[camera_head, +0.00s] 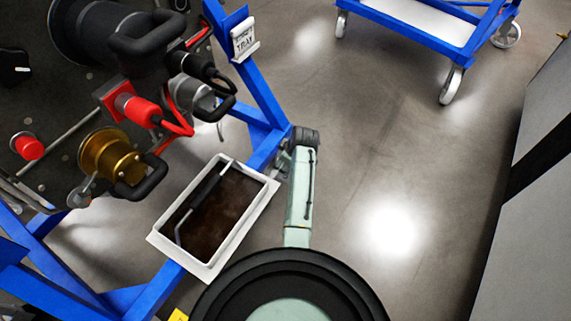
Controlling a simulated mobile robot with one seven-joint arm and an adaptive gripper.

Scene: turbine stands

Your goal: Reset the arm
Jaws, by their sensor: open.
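My pale green arm link (300,190) rises from the round black part of my body at the bottom centre. It ends at a dark grey joint (303,137) beside the blue frame of the turbine stand. A short grey-green part shows just left of the link, partly hidden behind it. No gripper fingers can be made out, so I see nothing held.
A blue stand (262,95) carries a dark panel with a red plug (137,110), a gold fitting (108,157) and black handles. A white tray (222,258) with a dark brown inside sits close left of my arm. A blue cart (425,35) stands behind, a grey cabinet (535,220) at right. Floor between is clear.

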